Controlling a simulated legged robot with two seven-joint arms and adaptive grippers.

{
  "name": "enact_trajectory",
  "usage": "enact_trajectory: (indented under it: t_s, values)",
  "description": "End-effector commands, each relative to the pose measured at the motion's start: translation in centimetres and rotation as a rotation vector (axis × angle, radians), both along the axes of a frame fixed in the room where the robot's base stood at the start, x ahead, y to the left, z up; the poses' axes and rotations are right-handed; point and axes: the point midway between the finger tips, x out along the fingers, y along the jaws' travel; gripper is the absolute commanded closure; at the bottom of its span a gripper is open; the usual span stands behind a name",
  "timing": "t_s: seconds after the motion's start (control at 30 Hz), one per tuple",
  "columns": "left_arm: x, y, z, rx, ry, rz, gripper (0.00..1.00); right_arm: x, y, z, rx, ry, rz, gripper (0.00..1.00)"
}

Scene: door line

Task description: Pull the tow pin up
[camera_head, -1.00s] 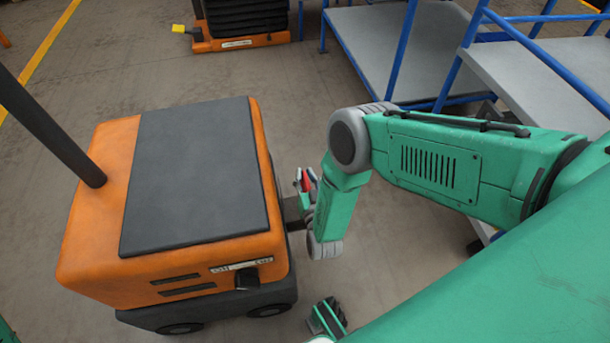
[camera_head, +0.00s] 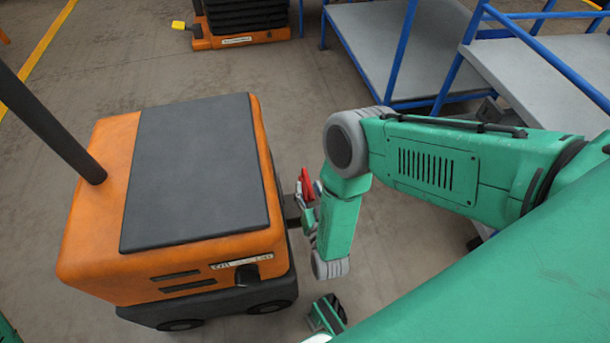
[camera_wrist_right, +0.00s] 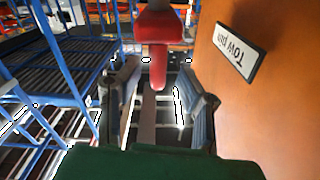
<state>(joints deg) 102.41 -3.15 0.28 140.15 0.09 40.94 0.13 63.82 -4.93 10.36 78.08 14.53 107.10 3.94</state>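The orange tug (camera_head: 90,230) with a dark flat top stands at the left in the head view. The red tow pin (camera_head: 305,185) shows at its right side, beside a dark hitch bracket. In the right wrist view the red pin (camera_wrist_right: 158,55) shows in the upper middle, beside the orange panel with the upside-down "Tow pin" label (camera_wrist_right: 238,50). My right gripper (camera_head: 310,213) is close to the pin. In the wrist view its two fingers (camera_wrist_right: 158,102) stand apart with a clear gap, and the pin shows beyond that gap. Contact is not visible. My left gripper is out of view.
Grey platforms (camera_head: 400,50) with blue rails (camera_head: 450,75) stand at the back right, behind my right arm. An orange-based machine (camera_head: 240,40) with a black stack is at the back. The concrete floor (camera_head: 265,75) between them is clear.

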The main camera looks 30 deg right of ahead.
Motion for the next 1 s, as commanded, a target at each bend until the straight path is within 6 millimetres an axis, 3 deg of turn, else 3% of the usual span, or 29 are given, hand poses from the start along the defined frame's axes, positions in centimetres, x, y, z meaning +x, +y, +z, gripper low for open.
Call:
enact_trajectory:
  t_s: [0.2,0.4,1.0]
  values:
    - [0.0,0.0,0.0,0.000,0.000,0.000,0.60,-4.3,1.2,-0.1,-0.001,0.004,0.001,0.68]
    - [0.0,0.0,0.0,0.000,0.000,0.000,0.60,-6.1,1.7,-0.1,0.000,0.002,0.002,0.68]
    - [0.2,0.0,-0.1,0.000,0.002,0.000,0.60,-6.3,1.7,-0.1,-0.001,0.000,0.000,0.68]
